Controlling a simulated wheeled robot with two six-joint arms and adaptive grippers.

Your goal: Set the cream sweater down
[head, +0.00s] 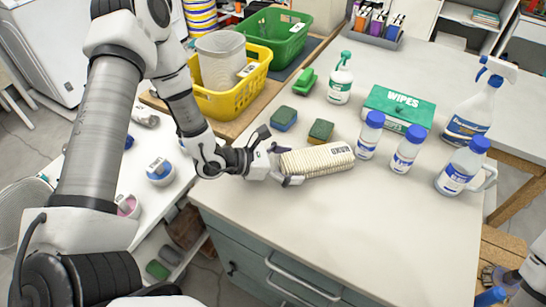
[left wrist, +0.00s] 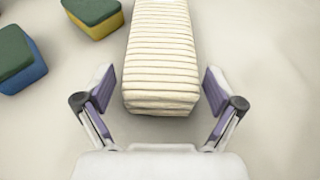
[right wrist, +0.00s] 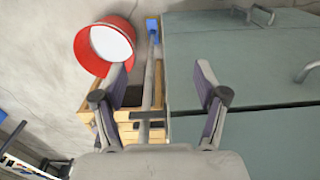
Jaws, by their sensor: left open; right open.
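The cream sweater (head: 316,160) is a folded, ribbed bundle lying on the light tabletop. In the left wrist view the sweater (left wrist: 160,55) runs up from between the finger pads. My left gripper (head: 283,166) is at the sweater's left end. In the left wrist view my left gripper (left wrist: 158,90) is open, with a gap between each pad and the sweater's sides. My right gripper (right wrist: 163,90) is open and empty, away from the tabletop and in front of the grey-green cabinet. Its fingers are not clearly visible in the head view.
Two sponges (head: 283,118) (head: 321,131) lie behind the sweater. White bottles with blue caps (head: 370,136), a green wipes box (head: 398,108) and spray bottles (head: 340,78) stand behind and to the right. A yellow basket (head: 232,98) is at the back left. The front tabletop is clear.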

